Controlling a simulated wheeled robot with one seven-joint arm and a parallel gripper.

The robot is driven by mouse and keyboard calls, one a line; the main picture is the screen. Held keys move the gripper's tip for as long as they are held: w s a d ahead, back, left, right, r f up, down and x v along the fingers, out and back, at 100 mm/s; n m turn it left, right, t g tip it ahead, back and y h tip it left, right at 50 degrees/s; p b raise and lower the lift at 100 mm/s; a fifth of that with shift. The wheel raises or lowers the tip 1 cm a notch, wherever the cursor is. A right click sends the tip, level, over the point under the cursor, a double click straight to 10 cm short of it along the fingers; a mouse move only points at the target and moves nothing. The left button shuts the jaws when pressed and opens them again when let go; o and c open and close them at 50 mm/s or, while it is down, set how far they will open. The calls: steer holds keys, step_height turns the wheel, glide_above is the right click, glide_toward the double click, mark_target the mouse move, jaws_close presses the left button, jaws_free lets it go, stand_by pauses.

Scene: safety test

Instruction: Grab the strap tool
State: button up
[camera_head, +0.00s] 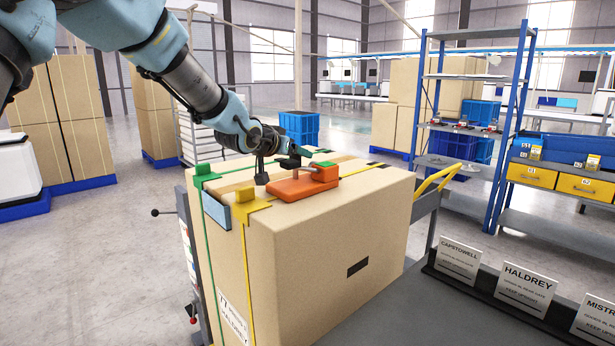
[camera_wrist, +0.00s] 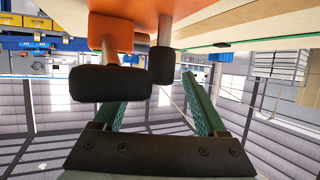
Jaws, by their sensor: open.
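The strap tool (camera_head: 298,188) is orange and lies on top of a large cardboard box (camera_head: 340,240). Its orange body (camera_wrist: 150,12) fills the top of the wrist view, with an orange arm and dark rounded parts hanging from it. My gripper (camera_head: 276,160) is just above and left of the tool in the head view. In the wrist view my gripper (camera_wrist: 156,88) is open, with green-padded fingers apart. A black rounded part (camera_wrist: 110,82) overlaps one finger; I cannot tell whether they touch. Part of the tool is hidden.
Green and yellow straps cross the box; a green corner piece (camera_head: 204,171) and a yellow one (camera_head: 246,202) sit at its edge. A dark counter with name signs (camera_head: 526,283) is at the front right. A blue shelf rack (camera_head: 470,90) stands behind.

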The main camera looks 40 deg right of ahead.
steer(key=shift+w+d+f, duration=0.15)
steer(key=shift+d+f, duration=0.05)
steer(key=shift+d, duration=0.25)
jaws_close()
stand_by(0.3)
steer(key=shift+r, duration=0.1)
stand_by(0.7)
